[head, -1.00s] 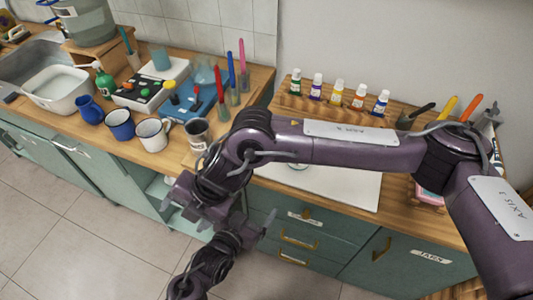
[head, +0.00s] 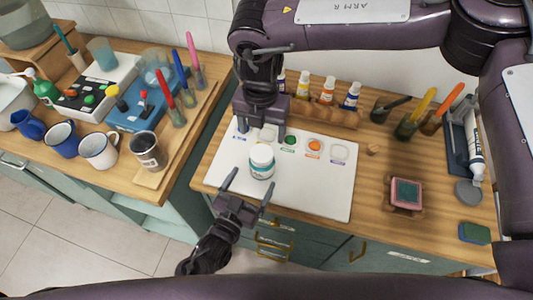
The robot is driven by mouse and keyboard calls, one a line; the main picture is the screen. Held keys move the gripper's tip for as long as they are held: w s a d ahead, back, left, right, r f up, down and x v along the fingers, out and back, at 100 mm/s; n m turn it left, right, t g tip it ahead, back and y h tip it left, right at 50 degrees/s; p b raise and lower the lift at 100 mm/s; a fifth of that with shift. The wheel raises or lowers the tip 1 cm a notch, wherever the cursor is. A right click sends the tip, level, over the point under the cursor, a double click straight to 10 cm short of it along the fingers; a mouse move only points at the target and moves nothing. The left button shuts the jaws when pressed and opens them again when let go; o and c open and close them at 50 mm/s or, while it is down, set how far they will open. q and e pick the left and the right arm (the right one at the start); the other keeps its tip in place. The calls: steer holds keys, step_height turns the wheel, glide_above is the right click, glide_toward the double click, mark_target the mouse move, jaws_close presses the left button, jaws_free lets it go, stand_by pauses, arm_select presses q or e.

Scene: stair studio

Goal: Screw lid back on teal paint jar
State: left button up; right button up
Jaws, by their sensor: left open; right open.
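A small white jar (head: 262,164) with a teal label band stands upright on the white mat (head: 325,195). Its top is white; I cannot tell whether that is a lid on it or the open mouth. My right gripper (head: 262,131) points down behind the jar, open, its two fingers apart. It seems clear of the jar. My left gripper (head: 248,186) is open in front of the jar, at the mat's front edge, its fingers pointing at the jar and not closed on it. No separate lid can be made out for certain.
Painted spots lie on the mat behind the jar, one orange (head: 314,146). Paint bottles (head: 328,90) stand on a wooden rack behind. A pink-framed sponge dish (head: 404,194) and a grey disc (head: 468,192) are at right. Mugs (head: 99,150) stand at left.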

mark_target(262, 162)
arm_select(q)
steer(key=shift+s+a+r, duration=0.2)
steer(key=shift+s+a, duration=0.05)
steer(key=shift+s, duration=0.25)
arm_select(e)
steer(key=shift+s+a+r, duration=0.2)
steer(key=shift+s+a, duration=0.05)
steer(key=shift+s, duration=0.35)
arm_select(q)
steer(key=x, duration=0.8)
steer(key=shift+w+d+f, duration=0.15)
steer(key=shift+w, duration=0.1)
arm_select(e)
steer(key=shift+w+d+f, duration=0.15)
steer(key=shift+w+d, duration=0.05)
steer(key=shift+w, duration=0.2)
